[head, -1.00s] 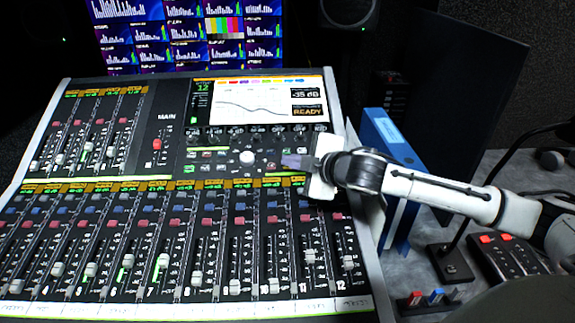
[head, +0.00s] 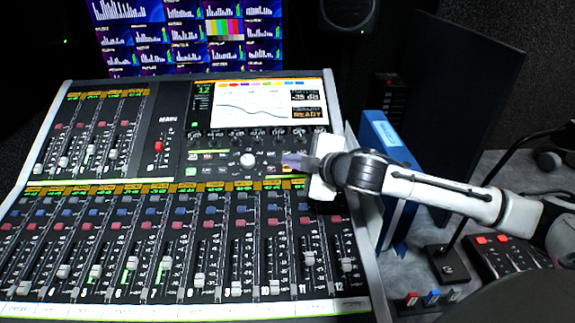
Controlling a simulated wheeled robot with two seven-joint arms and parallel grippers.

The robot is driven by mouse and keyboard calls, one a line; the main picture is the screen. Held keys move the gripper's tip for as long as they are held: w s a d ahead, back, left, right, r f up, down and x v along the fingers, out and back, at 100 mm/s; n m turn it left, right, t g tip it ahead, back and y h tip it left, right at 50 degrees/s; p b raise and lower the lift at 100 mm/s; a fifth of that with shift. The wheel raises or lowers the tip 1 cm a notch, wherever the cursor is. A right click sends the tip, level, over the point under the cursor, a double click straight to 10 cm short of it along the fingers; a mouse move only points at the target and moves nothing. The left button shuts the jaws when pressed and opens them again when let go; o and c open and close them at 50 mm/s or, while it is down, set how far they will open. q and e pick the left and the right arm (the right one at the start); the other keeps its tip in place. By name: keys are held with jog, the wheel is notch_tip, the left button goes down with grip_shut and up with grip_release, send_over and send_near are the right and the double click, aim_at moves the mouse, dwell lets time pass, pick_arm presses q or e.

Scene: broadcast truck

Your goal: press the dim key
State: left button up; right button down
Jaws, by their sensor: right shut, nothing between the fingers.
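The mixing console (head: 170,150) fills the left and middle of the head view. Its key area (head: 225,164) lies below the screen (head: 257,103), with small lit keys around a white round knob (head: 247,160). I cannot read which of them is the dim key. My right gripper (head: 288,159) comes in from the right with its jaws shut and empty. Its tip is over the right end of the key area and hides some keys there. I cannot tell whether it touches one. My left gripper is not in view.
Several faders (head: 166,268) and coloured buttons stand up across the console's lower part. Blue binders (head: 383,140) stand right of the console. A black button box (head: 500,258) and small coloured switches (head: 432,298) sit on the grey desk. Monitors (head: 185,38) are behind.

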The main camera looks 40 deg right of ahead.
jog(key=r+p, duration=0.1)
jog(key=s+a+r+p, duration=0.1)
jog(key=r+p, duration=0.1)
jog(key=s+r+p, duration=0.1)
jog(key=r+p, duration=0.1)
jog(key=shift+a+r, duration=0.15)
jog(key=shift+r, duration=0.1)
dwell(2.3)
